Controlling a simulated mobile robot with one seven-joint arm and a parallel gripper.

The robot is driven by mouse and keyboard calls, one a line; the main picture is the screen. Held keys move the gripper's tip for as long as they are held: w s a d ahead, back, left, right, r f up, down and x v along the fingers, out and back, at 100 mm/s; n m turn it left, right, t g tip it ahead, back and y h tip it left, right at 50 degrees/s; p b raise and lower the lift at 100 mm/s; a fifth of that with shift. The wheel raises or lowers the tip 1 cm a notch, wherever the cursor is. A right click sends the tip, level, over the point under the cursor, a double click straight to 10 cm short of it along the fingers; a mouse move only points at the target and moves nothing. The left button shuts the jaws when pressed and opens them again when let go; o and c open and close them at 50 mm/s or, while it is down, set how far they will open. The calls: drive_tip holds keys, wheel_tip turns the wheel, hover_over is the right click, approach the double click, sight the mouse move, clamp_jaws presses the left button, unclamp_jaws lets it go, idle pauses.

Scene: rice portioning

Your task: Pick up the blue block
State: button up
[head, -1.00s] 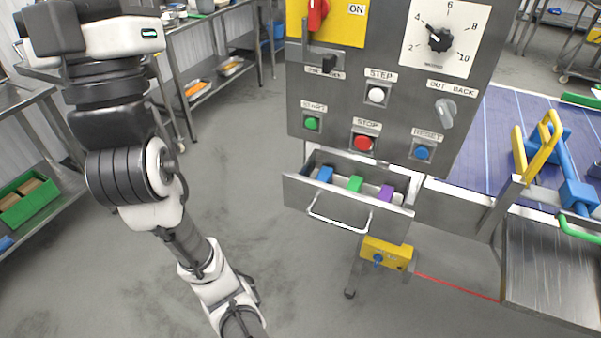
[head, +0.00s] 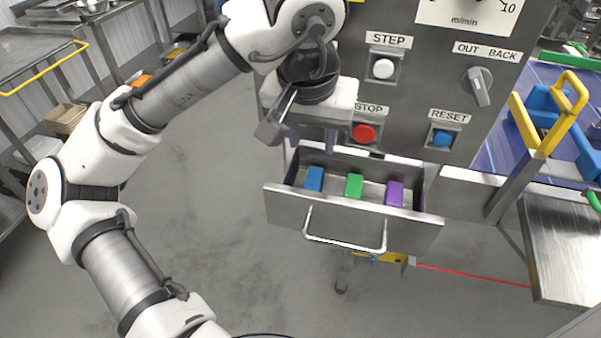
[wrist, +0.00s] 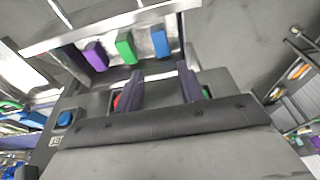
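The blue block (head: 314,179) lies in the open metal drawer (head: 350,217), at the left end of a row. In the wrist view the blue block (wrist: 160,42) is at the right end of the row, beyond my fingertips. My gripper (head: 312,140) points down above and behind the blue block, close to the panel front. Its two fingers are apart with nothing between them, as the wrist view (wrist: 159,72) also shows. The gripper does not touch the block.
A green block (head: 353,186) and a purple block (head: 394,194) lie to the right of the blue one. The drawer has a bar handle (head: 345,244) in front. The control panel with a red STOP button (head: 364,133) stands directly behind. Open floor lies left.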

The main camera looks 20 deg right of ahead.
hover_over(313, 178)
drive_tip(key=s, duration=0.2)
drive_tip(key=f, duration=0.7)
drive_tip(key=shift+w+a+f, duration=0.1)
drive_tip(key=shift+a+f, duration=0.15)
drive_tip(key=shift+a, duration=0.05)
drive_tip(key=shift+p+x, duration=0.65)
drive_tip(key=shift+x, duration=2.05)
drive_tip(key=shift+w, duration=0.2)
drive_tip(key=shift+c, duration=0.5)
drive_tip(key=shift+r, duration=0.1)
drive_tip(key=c, duration=0.7)
drive_tip(key=shift+r, duration=0.15)
